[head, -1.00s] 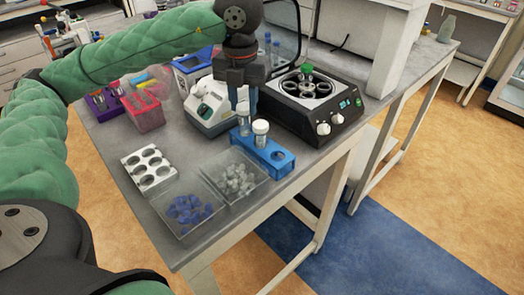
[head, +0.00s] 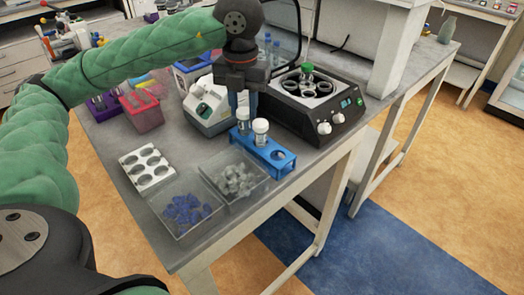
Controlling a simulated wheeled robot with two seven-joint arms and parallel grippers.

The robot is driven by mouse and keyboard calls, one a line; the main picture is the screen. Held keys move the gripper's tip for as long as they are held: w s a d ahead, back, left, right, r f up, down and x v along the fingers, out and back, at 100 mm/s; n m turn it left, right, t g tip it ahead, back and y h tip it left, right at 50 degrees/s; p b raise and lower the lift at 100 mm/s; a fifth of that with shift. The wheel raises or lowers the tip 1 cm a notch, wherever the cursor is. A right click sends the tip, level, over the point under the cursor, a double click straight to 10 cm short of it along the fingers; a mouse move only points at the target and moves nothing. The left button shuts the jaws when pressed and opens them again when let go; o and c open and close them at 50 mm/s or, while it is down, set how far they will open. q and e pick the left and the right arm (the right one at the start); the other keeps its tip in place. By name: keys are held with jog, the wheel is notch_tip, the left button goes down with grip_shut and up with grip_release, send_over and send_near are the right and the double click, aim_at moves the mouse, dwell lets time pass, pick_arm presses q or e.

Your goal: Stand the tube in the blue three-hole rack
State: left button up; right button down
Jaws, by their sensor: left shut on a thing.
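The blue three-hole rack (head: 283,167) stands on the grey bench near its right edge. The right hole (head: 278,155) looks empty. My right gripper is not in view.
A black centrifuge (head: 312,98) stands behind the rack. Trays of clear caps (head: 233,178) and blue caps (head: 186,210) lie in front and left, with a white holed block (head: 147,167) beyond. A white device (head: 207,107) is behind left.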

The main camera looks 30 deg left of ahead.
pick_arm(q)
jog(key=o, duration=0.9)
jog(key=shift+r, duration=0.1)
notch_tip(320, 180, up, 8)
jog(key=shift+f, duration=0.2)
